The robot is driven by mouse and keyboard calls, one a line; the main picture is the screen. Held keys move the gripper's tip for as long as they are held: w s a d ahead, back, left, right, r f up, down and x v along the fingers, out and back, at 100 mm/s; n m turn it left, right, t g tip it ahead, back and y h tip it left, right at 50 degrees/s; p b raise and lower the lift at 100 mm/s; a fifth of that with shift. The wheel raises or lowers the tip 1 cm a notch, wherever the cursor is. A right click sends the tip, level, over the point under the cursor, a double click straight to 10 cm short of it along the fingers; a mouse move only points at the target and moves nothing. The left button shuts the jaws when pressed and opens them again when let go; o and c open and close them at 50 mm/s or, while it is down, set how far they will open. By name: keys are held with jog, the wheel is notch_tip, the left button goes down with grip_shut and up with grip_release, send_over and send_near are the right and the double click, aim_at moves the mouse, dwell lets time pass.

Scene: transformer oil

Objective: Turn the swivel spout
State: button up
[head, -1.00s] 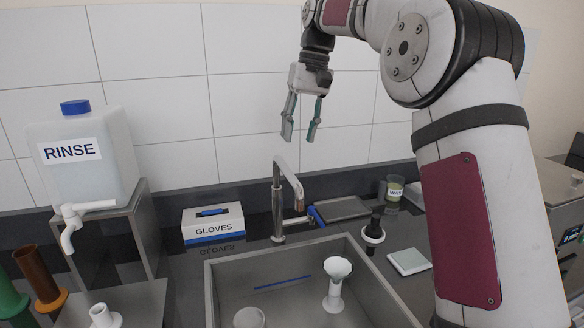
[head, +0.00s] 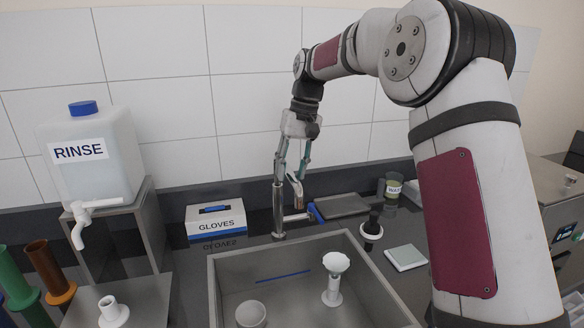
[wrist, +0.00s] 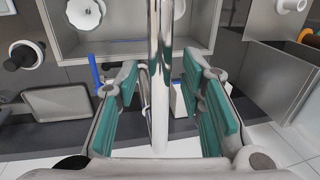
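The chrome swivel spout (head: 295,188) stands on a tap column (head: 279,215) at the back edge of the sink and points forward over its rim. In the wrist view the spout (wrist: 161,75) runs up the picture between my fingers. My gripper (head: 291,172) is open and reaches down from above around the spout, one finger on each side. In the wrist view my gripper (wrist: 161,85) shows gaps between its teal pads and the spout. The upper part of the spout is partly hidden by my fingers in the head view.
A gloves box (head: 215,222) stands left of the tap. The rinse canister (head: 95,160) is far left.

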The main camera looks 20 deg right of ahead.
grip_shut()
jog(key=shift+d, duration=0.1)
